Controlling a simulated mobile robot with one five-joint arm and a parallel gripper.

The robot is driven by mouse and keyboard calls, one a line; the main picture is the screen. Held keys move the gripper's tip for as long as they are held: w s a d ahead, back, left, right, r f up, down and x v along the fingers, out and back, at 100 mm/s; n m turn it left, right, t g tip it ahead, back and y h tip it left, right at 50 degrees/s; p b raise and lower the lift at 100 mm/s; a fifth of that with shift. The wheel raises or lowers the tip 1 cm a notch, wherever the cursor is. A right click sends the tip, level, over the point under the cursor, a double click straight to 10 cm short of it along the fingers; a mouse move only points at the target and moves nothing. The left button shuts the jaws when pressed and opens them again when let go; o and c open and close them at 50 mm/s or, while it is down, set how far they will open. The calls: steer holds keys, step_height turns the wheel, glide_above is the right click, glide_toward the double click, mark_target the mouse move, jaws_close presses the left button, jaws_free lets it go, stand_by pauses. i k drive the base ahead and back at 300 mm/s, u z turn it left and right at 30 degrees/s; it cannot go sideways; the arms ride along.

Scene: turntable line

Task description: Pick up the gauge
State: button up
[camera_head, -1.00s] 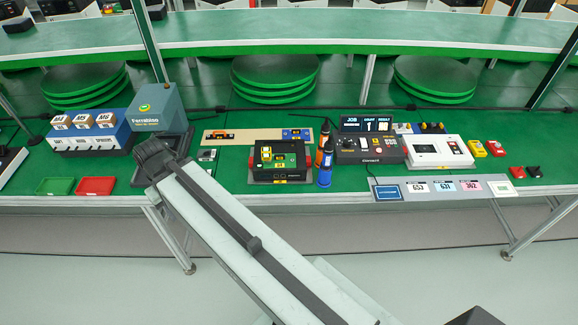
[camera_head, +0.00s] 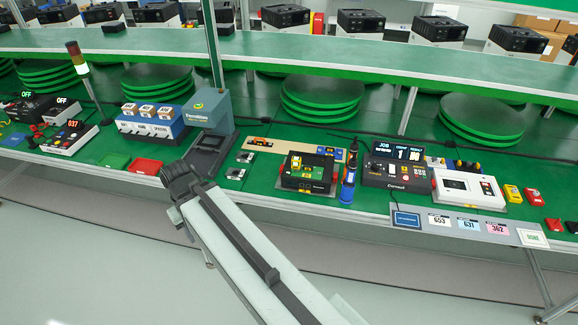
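I cannot tell for sure which item is the gauge. Two small grey-and-black pieces, one farther back (camera_head: 245,157) and one nearer (camera_head: 235,174), lie on the green bench right of the blue-grey Ferrabion machine (camera_head: 208,112). An orange-and-black tool (camera_head: 262,143) lies on the tan board (camera_head: 285,146) behind them. My arm reaches from the lower right to a dark joint at the bench's front edge, just left of the small pieces. No gripper fingers can be made out, and nothing held is visible.
Posts and a raised shelf stand behind. The floor in front is clear.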

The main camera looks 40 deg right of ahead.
mark_target(295, 161)
steer(key=i, duration=1)
steer(key=u, duration=0.05)
